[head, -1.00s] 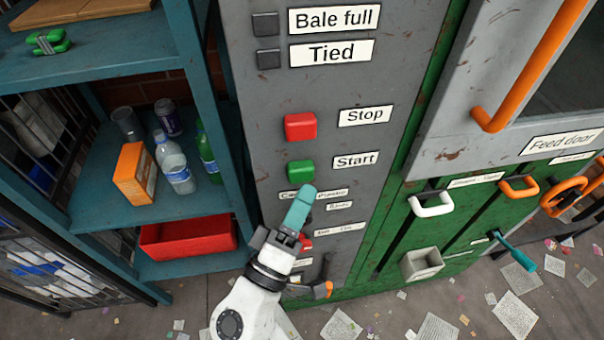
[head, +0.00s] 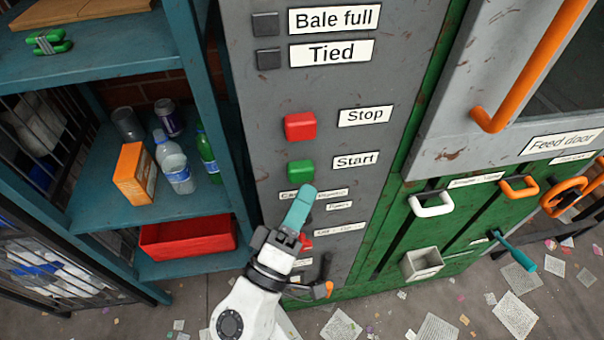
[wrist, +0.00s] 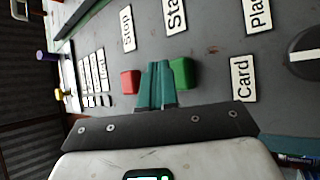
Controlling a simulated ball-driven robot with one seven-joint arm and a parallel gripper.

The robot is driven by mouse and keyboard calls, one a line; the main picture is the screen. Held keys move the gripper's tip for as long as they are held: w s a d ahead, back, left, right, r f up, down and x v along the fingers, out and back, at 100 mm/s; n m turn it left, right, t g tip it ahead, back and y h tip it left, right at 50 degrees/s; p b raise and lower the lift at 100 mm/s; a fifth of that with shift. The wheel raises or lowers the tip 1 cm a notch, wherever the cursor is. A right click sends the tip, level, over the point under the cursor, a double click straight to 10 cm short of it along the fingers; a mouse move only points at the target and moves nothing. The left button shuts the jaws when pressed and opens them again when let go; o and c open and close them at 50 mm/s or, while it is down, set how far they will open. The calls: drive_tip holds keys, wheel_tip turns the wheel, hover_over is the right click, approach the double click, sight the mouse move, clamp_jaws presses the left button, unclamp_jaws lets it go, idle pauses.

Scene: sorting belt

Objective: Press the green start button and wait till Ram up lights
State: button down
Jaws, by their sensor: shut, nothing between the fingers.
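The green start button (head: 300,171) sits on the grey panel, left of the label "Start". It also shows in the wrist view (wrist: 181,73), right beside my fingers. My gripper (head: 304,192) is shut and empty, its teal fingers pointing up the panel just below the green button. In the wrist view, my fingertips (wrist: 158,66) lie between the red stop button (wrist: 130,82) and the green one, closer to the green. I cannot tell whether they touch it. I cannot read a "Ram up" label. The indicators by "Bale full" (head: 265,24) and "Tied" (head: 268,59) look dark.
The red stop button (head: 300,126) is just above the green one. A teal shelf (head: 215,100) with bottles and a red bin (head: 188,237) stands at left. At right are the green baler front with a white handle (head: 431,205) and an orange door handle (head: 528,65).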

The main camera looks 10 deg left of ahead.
drive_tip(key=shift+w+b, duration=0.2)
drive_tip(key=shift+b, duration=0.2)
drive_tip(key=shift+w+a, duration=0.1)
drive_tip(key=shift+w, duration=0.1)
